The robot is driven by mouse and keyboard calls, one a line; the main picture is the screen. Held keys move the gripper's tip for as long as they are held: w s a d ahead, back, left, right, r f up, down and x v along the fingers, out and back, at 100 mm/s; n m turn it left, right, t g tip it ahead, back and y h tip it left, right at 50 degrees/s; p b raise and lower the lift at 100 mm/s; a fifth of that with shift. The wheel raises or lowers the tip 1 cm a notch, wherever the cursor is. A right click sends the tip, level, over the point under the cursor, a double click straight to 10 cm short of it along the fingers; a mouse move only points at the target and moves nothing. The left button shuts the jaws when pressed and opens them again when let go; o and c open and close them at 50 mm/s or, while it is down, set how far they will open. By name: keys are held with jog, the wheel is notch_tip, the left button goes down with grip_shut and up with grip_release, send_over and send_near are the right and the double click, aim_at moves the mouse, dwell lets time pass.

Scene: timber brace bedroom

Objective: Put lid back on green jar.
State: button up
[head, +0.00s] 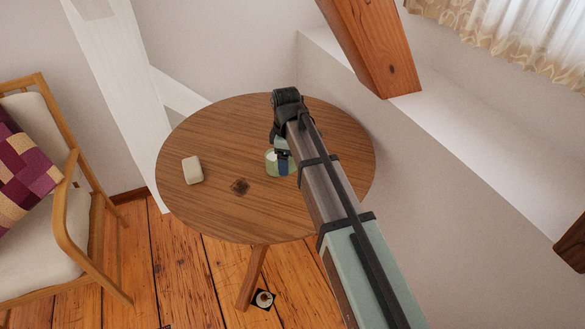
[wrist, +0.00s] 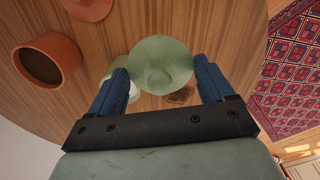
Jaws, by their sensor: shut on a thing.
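A green round lid (wrist: 160,62) with a knob is between the blue fingers of my gripper (wrist: 160,72) in the wrist view. My gripper is shut on it. The pale green jar (wrist: 134,93) shows only in part behind the lid and left finger. In the head view the jar (head: 270,162) stands on the round wooden table, partly covered by my gripper (head: 283,165). The lid appears above the jar and offset from it in the wrist view; I cannot tell the height gap.
A terracotta pot (wrist: 46,60) and a terracotta round piece (wrist: 88,5) are at the upper left in the wrist view. A cream block (head: 192,170) lies on the left of the wooden table (head: 215,125). A timber brace (head: 370,45) hangs behind; an armchair (head: 68,225) stands left.

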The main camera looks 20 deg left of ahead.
jog(key=w+a+r, duration=0.1)
jog(key=w+a, duration=0.3)
jog(key=w, duration=0.1)
jog(key=w+a+r, duration=0.1)
jog(key=w+a, duration=0.1)
jog(key=a, duration=0.1)
jog(key=shift+w+r, duration=0.2)
jog(key=shift+r, duration=0.1)
jog(key=shift+f, duration=3)
jog(key=shift+f, duration=0.15)
jog(key=o, duration=0.9)
notch_tip(320, 180, up, 7)
dwell(0.8)
